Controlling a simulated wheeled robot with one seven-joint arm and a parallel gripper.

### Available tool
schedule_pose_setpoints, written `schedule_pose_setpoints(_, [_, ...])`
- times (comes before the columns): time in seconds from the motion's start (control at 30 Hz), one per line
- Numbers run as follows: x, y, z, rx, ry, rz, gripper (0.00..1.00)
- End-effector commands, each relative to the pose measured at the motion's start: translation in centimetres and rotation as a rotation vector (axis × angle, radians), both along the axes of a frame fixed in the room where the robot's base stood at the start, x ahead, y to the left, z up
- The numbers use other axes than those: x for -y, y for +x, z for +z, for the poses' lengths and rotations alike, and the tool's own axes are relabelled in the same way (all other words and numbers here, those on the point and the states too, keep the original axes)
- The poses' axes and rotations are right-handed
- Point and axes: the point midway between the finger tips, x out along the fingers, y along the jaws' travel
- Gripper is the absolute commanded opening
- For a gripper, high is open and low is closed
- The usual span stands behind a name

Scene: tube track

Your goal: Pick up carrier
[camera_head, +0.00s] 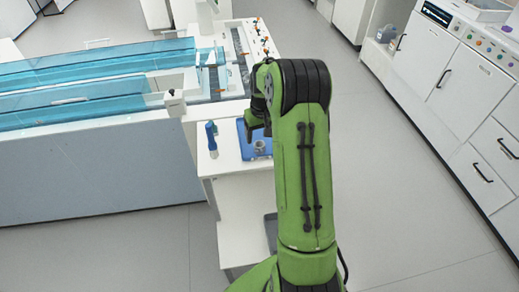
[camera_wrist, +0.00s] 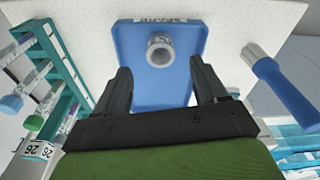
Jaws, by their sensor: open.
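The carrier, a small grey round piece with a hollow top (camera_head: 259,147), stands on a blue tray (camera_head: 243,155) on a white side table. In the wrist view the carrier (camera_wrist: 160,49) is upright near the far part of the blue tray (camera_wrist: 165,97), ahead of my gripper and roughly centred between the finger lines. My gripper (camera_wrist: 160,70) is open and empty, its two dark fingers spread over the tray. The carrier looks apart from both fingers. In the head view my green arm hides part of the tray, and the fingertips are hard to make out.
A blue tool with a pale end (camera_head: 211,138) stands left of the tray; it also shows at right in the wrist view (camera_wrist: 280,88). A teal rack (camera_wrist: 57,70) is at left there. The track bench with clear blue covers (camera_head: 100,65) lies behind. The floor at right is clear.

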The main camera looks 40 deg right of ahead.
Motion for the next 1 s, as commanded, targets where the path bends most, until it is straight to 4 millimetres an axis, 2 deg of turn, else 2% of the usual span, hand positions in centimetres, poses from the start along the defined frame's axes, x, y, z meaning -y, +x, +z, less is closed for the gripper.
schedule_pose_setpoints(0.17, [0.1,0.2,-1.7,0.000,0.000,0.000,0.71])
schedule_pose_setpoints(0.4, [0.1,0.7,-6.0,-0.001,0.001,0.001,0.71])
schedule_pose_setpoints(0.63, [0.2,0.7,-6.1,0.001,-0.001,0.001,0.70])
schedule_pose_setpoints(0.93, [0.2,0.7,-6.0,0.001,-0.001,0.001,0.24])
schedule_pose_setpoints(1.0, [0.2,0.7,-6.0,0.002,-0.002,0.001,0.24])
